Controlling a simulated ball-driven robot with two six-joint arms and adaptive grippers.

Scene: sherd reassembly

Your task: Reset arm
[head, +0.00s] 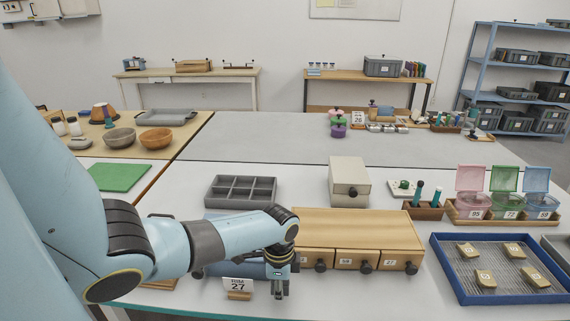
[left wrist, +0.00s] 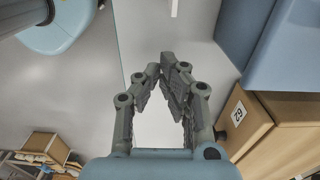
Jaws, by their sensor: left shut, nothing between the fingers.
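My left arm comes in from the left in the head view, and its gripper (head: 279,288) points down at the front edge of the white table, in front of the wooden drawer box (head: 350,229). In the left wrist view the two fingers of the left gripper (left wrist: 165,68) come together at their tips, with nothing between them. My right gripper is not in view.
A label stand marked 27 (head: 238,287) is close beside the left gripper. A grey compartment tray (head: 241,191), a beige box (head: 349,178) and a blue tray with tagged sherds (head: 440,250) are on the table. The grey surface (head: 260,140) behind is largely clear.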

